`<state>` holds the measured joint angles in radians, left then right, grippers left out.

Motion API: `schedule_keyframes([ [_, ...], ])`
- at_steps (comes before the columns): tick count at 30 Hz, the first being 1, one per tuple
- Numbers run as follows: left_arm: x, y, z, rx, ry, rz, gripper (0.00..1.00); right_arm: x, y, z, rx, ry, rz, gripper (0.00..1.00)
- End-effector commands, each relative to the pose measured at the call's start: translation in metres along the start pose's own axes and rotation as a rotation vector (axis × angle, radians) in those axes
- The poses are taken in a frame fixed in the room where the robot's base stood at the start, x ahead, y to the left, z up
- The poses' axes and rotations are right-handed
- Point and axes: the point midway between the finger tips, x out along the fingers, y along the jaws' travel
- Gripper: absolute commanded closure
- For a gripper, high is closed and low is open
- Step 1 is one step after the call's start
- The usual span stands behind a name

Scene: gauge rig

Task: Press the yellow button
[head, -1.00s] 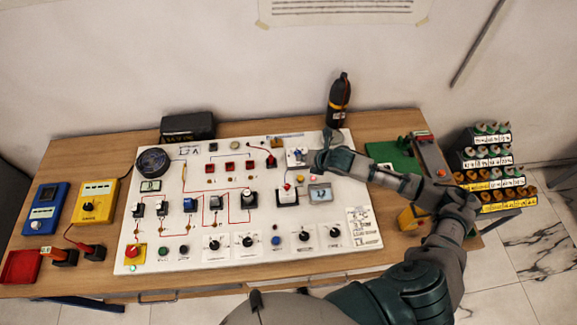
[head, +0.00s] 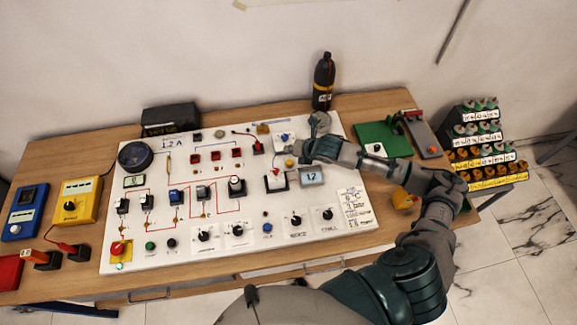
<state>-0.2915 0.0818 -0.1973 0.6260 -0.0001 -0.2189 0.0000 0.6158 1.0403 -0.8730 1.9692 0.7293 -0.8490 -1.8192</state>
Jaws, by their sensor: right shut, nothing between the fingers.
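The yellow button (head: 289,163) is a small yellow dot on the right part of the white panel (head: 330,240), just above a black-and-white switch block. My right gripper (head: 293,150) is shut and empty, with its tips close above and beside the yellow button. I cannot tell whether they touch it. My right arm comes in from the lower right and covers part of the panel there. My left gripper is not in view.
A small display (head: 311,176) sits just right of the button. A switch block (head: 275,182) lies below it. A dark bottle (head: 323,82) stands behind the panel. A green board (head: 375,133) and tiered racks (head: 482,155) are at the right.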

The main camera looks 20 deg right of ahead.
Motion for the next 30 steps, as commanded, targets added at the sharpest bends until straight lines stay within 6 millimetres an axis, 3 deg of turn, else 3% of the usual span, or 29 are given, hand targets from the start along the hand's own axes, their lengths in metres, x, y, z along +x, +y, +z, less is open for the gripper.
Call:
schedule_keyframes([
  [1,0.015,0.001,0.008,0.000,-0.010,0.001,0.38,0.009,-0.008,-0.007,0.001,0.000,0.000,1.00],
  [5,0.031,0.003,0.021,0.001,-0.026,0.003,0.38,0.020,-0.015,-0.014,0.001,0.001,-0.001,1.00],
  [13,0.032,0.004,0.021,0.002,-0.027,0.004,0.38,0.031,-0.024,-0.022,0.002,-0.001,0.000,1.00],
  [30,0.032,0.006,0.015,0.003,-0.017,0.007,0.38,0.032,-0.024,-0.022,0.001,-0.001,0.000,1.00],
])
